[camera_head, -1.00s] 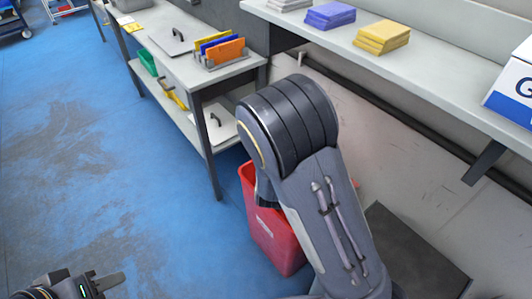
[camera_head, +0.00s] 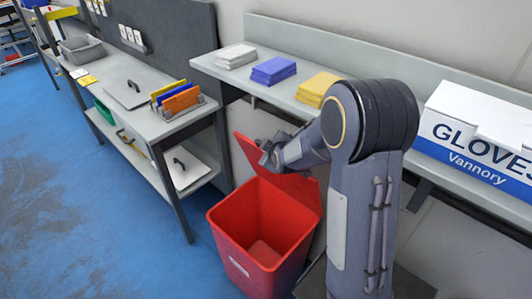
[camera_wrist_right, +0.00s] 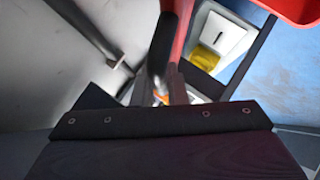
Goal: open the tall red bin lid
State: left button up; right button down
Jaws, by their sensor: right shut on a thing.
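The tall red bin (camera_head: 228,222) stands on the floor below the benches, its mouth open and its inside visible in the head view. Its red lid (camera_head: 298,188) is tilted up at the back of the mouth. My right gripper (camera_head: 268,150) is at the upper edge of the lid, shut on it; its fingertips are partly hidden in the head view. In the right wrist view my right gripper (camera_wrist_right: 172,82) reaches up to a red part of the lid (camera_wrist_right: 180,30) and a dark blurred bar. My left gripper is not in view.
A bench with a folder rack (camera_head: 182,102) stands left of the bin. A shelf above holds white, blue and yellow stacks (camera_head: 318,88) and a gloves box (camera_head: 478,135). The blue floor (camera_head: 110,235) left of the bin is clear.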

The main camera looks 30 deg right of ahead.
jog(key=c, duration=1.5)
grip_release()
jog(key=shift+w, duration=0.1)
jog(key=shift+o, duration=0.2)
jog(key=p+v, duration=0.2)
jog(key=v, duration=0.6)
jog(key=shift+w, duration=0.1)
